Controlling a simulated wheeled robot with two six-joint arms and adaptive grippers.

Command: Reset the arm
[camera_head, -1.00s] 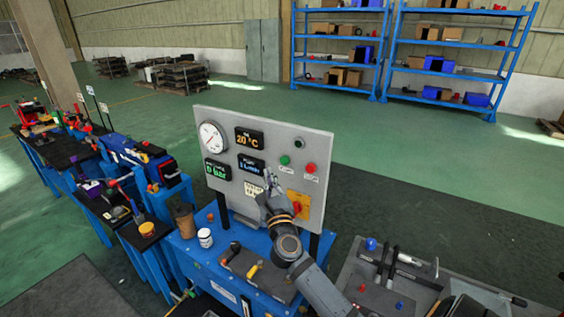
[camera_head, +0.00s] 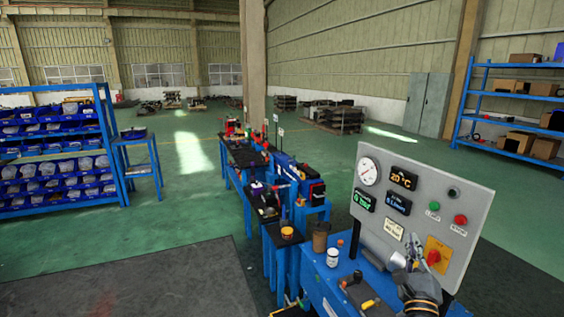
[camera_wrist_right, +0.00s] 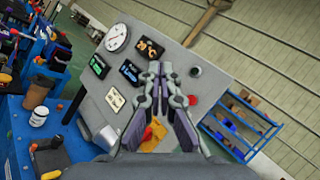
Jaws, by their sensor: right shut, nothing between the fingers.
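The grey control panel (camera_head: 425,207) stands upright on the blue bench, with a round gauge (camera_head: 368,171), lit displays, a green button (camera_head: 435,206), a red button (camera_head: 461,220) and a red knob on a yellow plate (camera_head: 436,256). My right gripper (camera_head: 400,258) is in front of the panel's lower part, left of the yellow plate. In the right wrist view the gripper (camera_wrist_right: 162,72) is shut and empty, its fingers overlapping the panel (camera_wrist_right: 135,62) and partly hiding the yellow plate (camera_wrist_right: 152,137). My left gripper is not in view.
A brown cup (camera_head: 320,237) and a white jar (camera_head: 332,257) stand on the bench left of the panel. A row of blue workbenches runs back from there. A bin rack (camera_head: 55,150) stands at the left. The green floor between is open.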

